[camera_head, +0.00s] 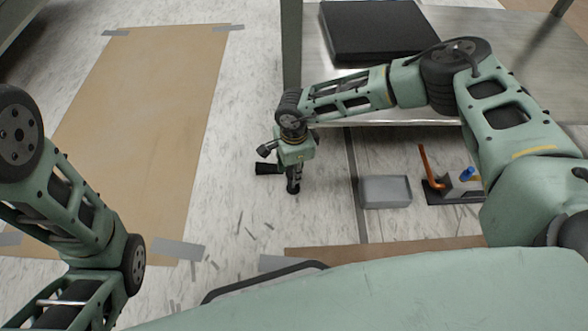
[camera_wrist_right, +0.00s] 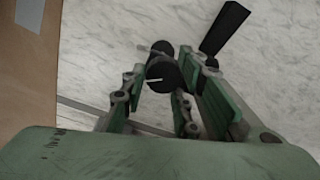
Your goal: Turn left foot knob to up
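In the right wrist view, a dark round knob (camera_wrist_right: 160,75) with a white line on its face sits between the fingertips of my right gripper (camera_wrist_right: 165,80). A black handle-like bar (camera_wrist_right: 222,28) sticks out beside it. The fingers stand apart with a gap between them; firm contact with the knob cannot be made out. In the head view my right gripper (camera_head: 292,182) points down near the floor, next to a black part (camera_head: 268,168), and hides most of the knob. My left gripper is outside the view.
A metal bench (camera_head: 440,85) with a black slab (camera_head: 378,30) stands at the back right. A brown floor sheet (camera_head: 145,110) lies left.

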